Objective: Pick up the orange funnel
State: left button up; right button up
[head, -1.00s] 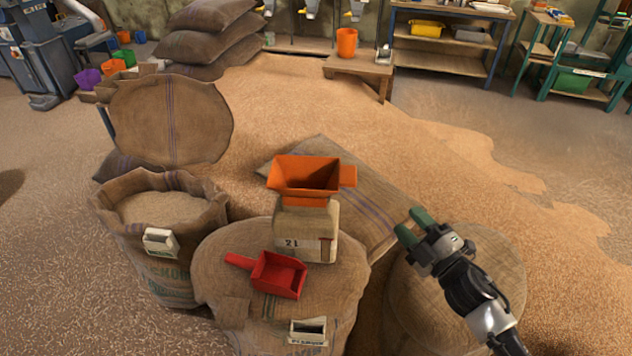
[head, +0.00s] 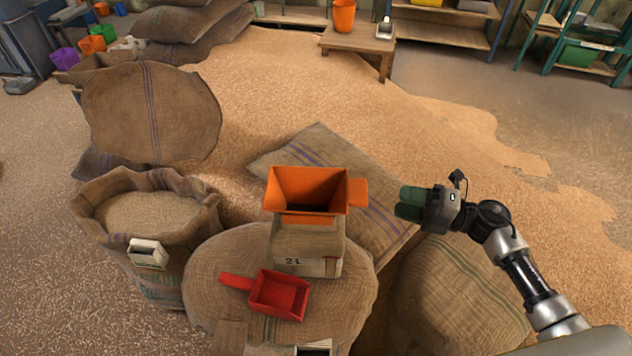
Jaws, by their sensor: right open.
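The orange funnel (head: 306,190) sits upright on top of a beige sack-like container (head: 307,244), which stands on a round burlap sack (head: 215,270). A flat orange tab sticks out on the funnel's right side. My right gripper (head: 404,203) is to the right of the funnel at about the height of its tab in the picture. Its green fingertips point left toward the tab, with a gap between. The gripper is open and holds nothing. My left gripper is not in view.
A red scoop (head: 279,294) lies on the round sack in front of the container. An open grain sack (head: 150,216) stands at left. Another sack (head: 455,300) is below my right arm. Grain covers the floor behind; a small wooden table (head: 358,43) stands at the back.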

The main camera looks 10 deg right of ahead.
aim_at(358, 191)
jog(key=p+x, duration=0.1)
jog(key=x, duration=0.2)
jog(key=p+x, duration=0.2)
jog(key=x, duration=0.1)
jog(key=s+p+x, duration=0.1)
jog(key=x, duration=0.2)
jog(key=shift+w+a+r, duration=0.2)
jog(key=shift+a+r, duration=0.15)
jog(key=shift+a, duration=0.15)
jog(key=shift+w+a, duration=0.1)
jog(key=shift+a, duration=0.15)
jog(key=shift+w+a+f, duration=0.1)
jog(key=shift+f, duration=0.05)
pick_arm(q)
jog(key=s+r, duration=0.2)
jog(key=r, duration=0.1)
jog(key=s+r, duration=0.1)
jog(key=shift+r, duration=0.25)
pick_arm(e)
grip_shut()
